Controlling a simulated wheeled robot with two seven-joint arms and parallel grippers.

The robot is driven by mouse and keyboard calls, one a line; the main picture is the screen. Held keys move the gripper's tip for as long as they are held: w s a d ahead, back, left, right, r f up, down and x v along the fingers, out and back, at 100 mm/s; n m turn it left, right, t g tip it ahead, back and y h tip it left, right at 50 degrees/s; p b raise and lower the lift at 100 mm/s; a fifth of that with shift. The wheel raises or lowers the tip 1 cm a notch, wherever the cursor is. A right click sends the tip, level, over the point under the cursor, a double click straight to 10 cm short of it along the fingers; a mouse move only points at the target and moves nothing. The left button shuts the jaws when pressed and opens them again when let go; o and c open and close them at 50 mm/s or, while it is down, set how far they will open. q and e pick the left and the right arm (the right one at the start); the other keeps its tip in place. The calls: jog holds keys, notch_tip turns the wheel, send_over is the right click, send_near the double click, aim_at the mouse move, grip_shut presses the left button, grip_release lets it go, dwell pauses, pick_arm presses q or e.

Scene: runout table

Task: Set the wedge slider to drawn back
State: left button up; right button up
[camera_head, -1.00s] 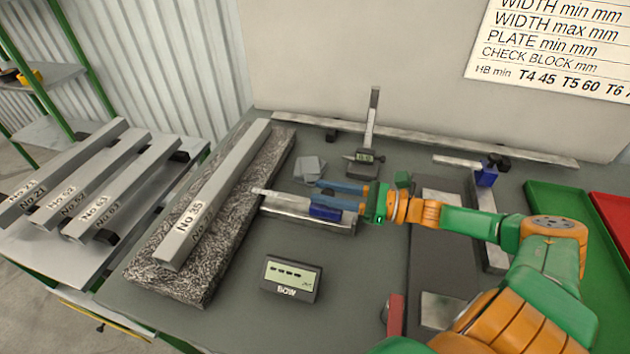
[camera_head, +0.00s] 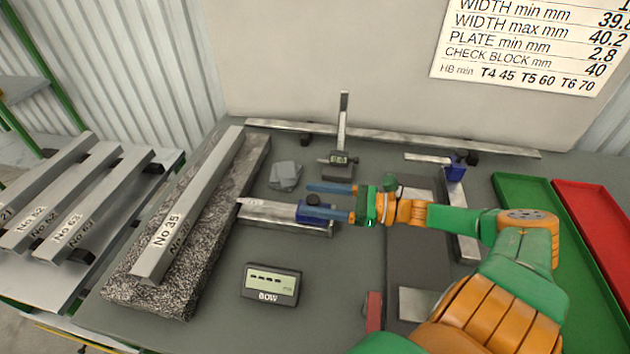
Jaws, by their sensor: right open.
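The wedge slider is a long grey metal wedge (camera_head: 268,209) with its pointed end to the left. A blue block (camera_head: 312,215) with a black knob (camera_head: 313,200) sits at its right end, on a low metal base (camera_head: 285,226). My right gripper (camera_head: 316,200) reaches in from the right. Its two blue fingers are apart, one behind the knob and one level with the blue block. The knob shows in the gap between them; I cannot tell whether a finger touches the block. My left gripper is not in view.
A display box (camera_head: 270,284) stands in front. A granite slab (camera_head: 150,295) with a No 35 bar (camera_head: 190,205) lies left. A second blue clamp (camera_head: 455,165), a green tray (camera_head: 535,190) and a red tray (camera_head: 590,205) are right.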

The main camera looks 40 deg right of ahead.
jog(key=v, duration=0.6)
jog(key=shift+s+d+p, duration=0.25)
jog(key=shift+p, duration=0.05)
